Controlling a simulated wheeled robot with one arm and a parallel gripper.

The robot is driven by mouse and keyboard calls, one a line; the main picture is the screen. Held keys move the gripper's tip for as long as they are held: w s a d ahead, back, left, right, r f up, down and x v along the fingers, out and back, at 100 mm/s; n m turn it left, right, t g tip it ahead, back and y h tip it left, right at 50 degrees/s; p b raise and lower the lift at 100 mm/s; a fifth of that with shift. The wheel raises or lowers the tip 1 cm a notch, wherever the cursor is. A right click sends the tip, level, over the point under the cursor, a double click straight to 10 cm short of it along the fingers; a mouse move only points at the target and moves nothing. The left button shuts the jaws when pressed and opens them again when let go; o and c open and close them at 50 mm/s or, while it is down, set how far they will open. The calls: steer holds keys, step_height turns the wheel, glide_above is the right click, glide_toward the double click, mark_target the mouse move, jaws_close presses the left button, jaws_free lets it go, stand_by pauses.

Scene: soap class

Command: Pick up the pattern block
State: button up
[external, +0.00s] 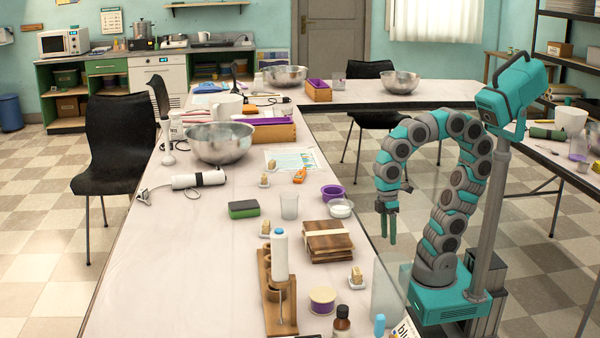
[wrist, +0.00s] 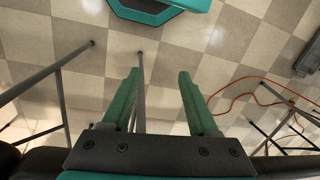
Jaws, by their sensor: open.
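I cannot tell for sure which thing is the pattern block. A square brown wooden stack (external: 328,241), striped and with a pale band, lies on the near table, left of my gripper. A green block with a dark side (external: 244,209) lies further left on the same table. My gripper (external: 388,226) hangs pointing down, to the right of the table's edge, apart from these things. In the wrist view its two green fingers (wrist: 160,78) are spread with nothing between them.
The long table (external: 190,260) also holds a wooden rack with a white bottle (external: 281,255), a clear beaker (external: 289,206), a purple bowl (external: 333,192), a round tub (external: 322,300) and a metal bowl (external: 219,143). A transparent upright container (external: 386,290) stands near the right edge. The table's left side is mostly clear.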

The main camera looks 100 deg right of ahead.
steer(key=w+a+r+n+y, duration=0.1)
steer(key=w+a+r, duration=0.2)
steer(key=r, duration=0.1)
steer(key=w+a+r+n, duration=0.2)
steer(key=w+a+r, duration=0.1)
steer(key=a+r, duration=0.1)
steer(key=w+a+r+n+t+y, duration=0.1)
steer(key=w+a+r+n, duration=0.1)
steer(key=w+a+r, duration=0.2)
steer(key=shift+a+r+y, duration=0.25)
steer(key=shift+r+y, duration=0.05)
steer(key=shift+r, duration=0.85)
steer(key=w+a+r+n, duration=0.3)
steer(key=w+a+n, duration=0.2)
steer(key=w+a, duration=0.15)
steer(key=n, duration=0.6)
glide_toward(357, 277)
steer(key=d+f, duration=0.1)
steer(key=d, duration=0.2)
steer(key=shift+y, duration=0.3)
steer(key=shift+s+d+x, duration=0.1)
steer(key=shift+s+x, duration=0.05)
steer(key=shift+x, duration=1.75)
steer(key=shift+s+d+x, duration=0.1)
steer(key=shift+s+x, duration=0.05)
steer(key=shift+x, duration=1.75)
steer(key=shift+c, duration=0.2)
jaws_close()
